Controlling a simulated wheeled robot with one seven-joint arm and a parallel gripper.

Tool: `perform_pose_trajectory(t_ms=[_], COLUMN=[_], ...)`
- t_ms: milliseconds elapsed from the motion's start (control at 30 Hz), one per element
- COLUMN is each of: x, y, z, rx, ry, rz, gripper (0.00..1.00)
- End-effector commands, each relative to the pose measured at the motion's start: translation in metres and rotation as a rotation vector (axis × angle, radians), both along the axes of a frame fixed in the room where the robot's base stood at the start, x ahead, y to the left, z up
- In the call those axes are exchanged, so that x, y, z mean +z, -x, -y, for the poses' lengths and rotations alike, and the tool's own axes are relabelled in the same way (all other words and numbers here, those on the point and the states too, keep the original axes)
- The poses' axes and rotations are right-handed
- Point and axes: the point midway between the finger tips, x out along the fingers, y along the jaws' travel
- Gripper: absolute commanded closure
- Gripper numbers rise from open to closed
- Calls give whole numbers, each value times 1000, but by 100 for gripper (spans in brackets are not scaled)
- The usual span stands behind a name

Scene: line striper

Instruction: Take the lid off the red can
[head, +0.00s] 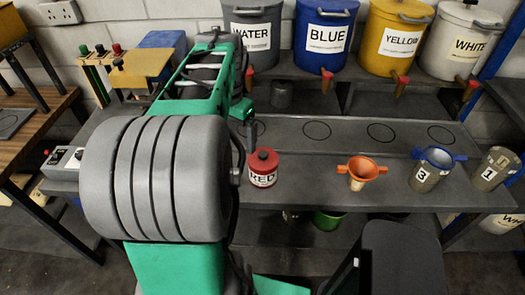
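The red can (263,177) stands upright on the grey workbench, just left of the middle of the head view. It has a white label reading RED. Its red lid (262,160) sits on top, with a dark knob at its centre. Large green and grey parts fill the left foreground and hide the bench left of the can. A thin dark line runs down just left of the can; I cannot tell whether it touches it.
An orange funnel (362,171), a cup marked 3 (424,177) with a blue funnel, and a cup marked 1 (489,174) stand to the right. Behind are WATER (257,35), BLUE (325,35), YELLOW (398,40) and WHITE (462,45) buckets. Bench space right of the can is clear.

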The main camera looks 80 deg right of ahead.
Motion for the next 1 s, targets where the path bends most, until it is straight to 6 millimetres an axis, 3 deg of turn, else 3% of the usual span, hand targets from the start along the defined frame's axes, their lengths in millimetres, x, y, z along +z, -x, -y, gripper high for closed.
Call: perform_pose_trajectory(t_ms=[33,100,200,700,933,1000], x=[6,8,6,-66,-70,-70], y=[29,58,76,75,75,75], z=[14,24,29,27,28,28], rx=[-108,-214,-285,-290,-289,-289], ry=[-15,-29,-38,-38,-36,-36], rz=[-3,-4,-5,-5,-5,-5], gripper=[0,0,0,0,0,6])
